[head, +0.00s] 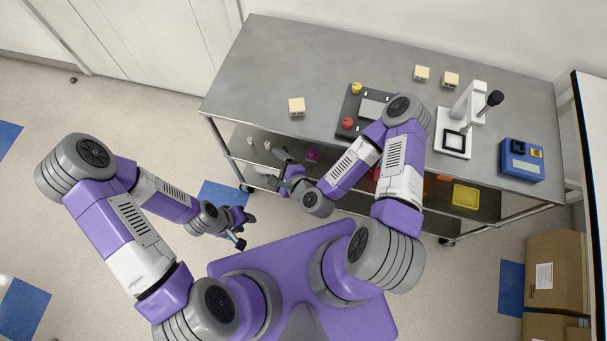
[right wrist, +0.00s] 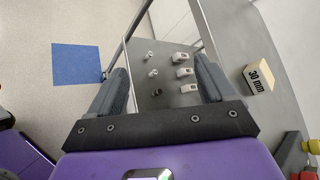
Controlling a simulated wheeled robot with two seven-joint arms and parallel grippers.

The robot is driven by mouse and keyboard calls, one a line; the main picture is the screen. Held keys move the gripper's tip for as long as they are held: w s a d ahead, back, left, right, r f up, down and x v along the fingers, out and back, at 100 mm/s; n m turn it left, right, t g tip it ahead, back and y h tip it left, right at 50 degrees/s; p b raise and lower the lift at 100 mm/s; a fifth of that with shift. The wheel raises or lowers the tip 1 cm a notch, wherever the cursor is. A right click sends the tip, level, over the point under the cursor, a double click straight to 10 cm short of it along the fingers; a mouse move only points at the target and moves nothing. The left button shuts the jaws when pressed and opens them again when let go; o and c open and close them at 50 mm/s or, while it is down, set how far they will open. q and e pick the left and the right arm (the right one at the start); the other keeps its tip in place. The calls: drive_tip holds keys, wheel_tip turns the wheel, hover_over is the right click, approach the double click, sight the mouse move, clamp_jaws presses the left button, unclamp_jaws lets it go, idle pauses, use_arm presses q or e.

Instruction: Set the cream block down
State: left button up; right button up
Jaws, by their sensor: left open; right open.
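A cream block (head: 297,107) sits on the grey table top near its front left part. In the right wrist view this block (right wrist: 259,78) lies right of the fingers and shows "30 mm". Two more cream blocks (head: 422,73) (head: 450,79) sit at the back of the table. My right gripper (head: 277,171) is open and empty in front of the table's edge, apart from the block. In the right wrist view its fingers (right wrist: 162,68) are spread, with nothing held between them. My left gripper (head: 243,228) is open and empty over the floor.
The table (head: 270,60) also bears a dark device with red and yellow knobs (head: 348,124), a white stand (head: 455,143) and a blue device (head: 522,160). Small grey and white pieces (right wrist: 183,73) stand on the lower shelf. The table's back left is clear. Cardboard boxes (head: 555,262) stand at right.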

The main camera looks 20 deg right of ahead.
drive_tip(key=s+d+f+n+g, duration=0.2)
drive_tip(key=s+n+g, duration=0.3)
drive_tip(key=n, duration=0.4)
drive_tip(key=s+d+f+n+g, duration=0.3)
drive_tip(key=s+f+n+g, duration=0.2)
drive_tip(key=n, duration=0.5)
drive_tip(key=shift+s+f+n+g+h, duration=0.25)
drive_tip(key=shift+s+g, duration=0.35)
drive_tip(key=shift+s, duration=0.3)
drive_tip(key=shift+f+b, duration=0.9)
drive_tip(key=shift+b, duration=0.1)
